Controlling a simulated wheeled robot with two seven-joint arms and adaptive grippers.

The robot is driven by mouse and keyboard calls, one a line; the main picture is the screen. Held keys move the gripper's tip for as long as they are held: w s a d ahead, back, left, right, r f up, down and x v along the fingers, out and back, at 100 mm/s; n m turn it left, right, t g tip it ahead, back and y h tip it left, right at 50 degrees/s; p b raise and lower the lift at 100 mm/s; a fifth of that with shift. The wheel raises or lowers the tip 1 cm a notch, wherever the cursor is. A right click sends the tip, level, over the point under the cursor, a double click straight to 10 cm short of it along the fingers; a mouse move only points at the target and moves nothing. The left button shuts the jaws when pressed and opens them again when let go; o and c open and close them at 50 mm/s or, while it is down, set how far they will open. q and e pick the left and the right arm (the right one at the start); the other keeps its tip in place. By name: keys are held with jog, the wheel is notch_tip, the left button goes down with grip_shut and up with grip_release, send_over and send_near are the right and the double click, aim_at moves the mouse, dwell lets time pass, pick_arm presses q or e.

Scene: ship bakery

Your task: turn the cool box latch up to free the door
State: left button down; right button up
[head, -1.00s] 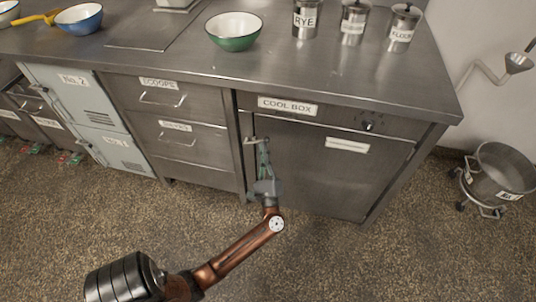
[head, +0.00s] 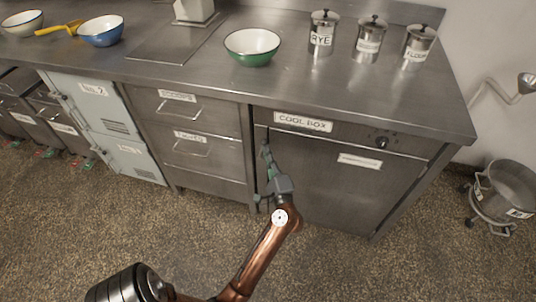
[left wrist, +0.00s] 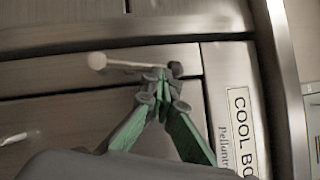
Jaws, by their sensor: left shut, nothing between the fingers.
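The cool box (head: 330,190) is a steel cabinet with a shut-looking door and a "COOL BOX" label (head: 303,122) above it. In the left wrist view the latch (left wrist: 125,65) is a thin bar with a pale round end, pointing left, away from the label. Its dark end is beside my fingertips. My left gripper (head: 267,150) is at the door's upper left corner; its closed fingers (left wrist: 160,76) overlap the bar near its dark end. Nothing shows between them. I cannot tell whether they touch it. In the head view the gripper largely hides the latch. My right gripper is not in view.
Drawers (head: 190,145) and pale lockers (head: 95,105) stand left of the cool box. A green bowl (head: 252,47) and metal canisters (head: 368,42) stand on the counter above. A wheeled pot (head: 505,190) is at the right. The floor in front is clear.

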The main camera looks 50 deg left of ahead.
pick_arm(q)
jog(key=shift+s+a+r, duration=0.25)
jog(key=shift+a, duration=0.1)
dwell(0.6)
jog(key=c, duration=2.7)
grip_release()
notch_tip(320, 180, up, 7)
jog(key=shift+r, duration=0.15)
jog(key=o, duration=1.3)
notch_tip(320, 180, up, 3)
jog(key=shift+a+r, duration=0.1)
jog(key=shift+r, duration=0.1)
jog(key=shift+s+a+r, duration=0.15)
jog(key=shift+s+r, duration=0.05)
jog(key=shift+s, duration=0.1)
grip_shut()
jog(key=shift+w+f, duration=0.1)
jog(key=shift+f, duration=0.1)
jog(key=shift+w+d+f, duration=0.1)
jog(key=shift+w+d, duration=0.15)
jog(key=shift+d, duration=0.05)
jog(key=shift+f, duration=0.15)
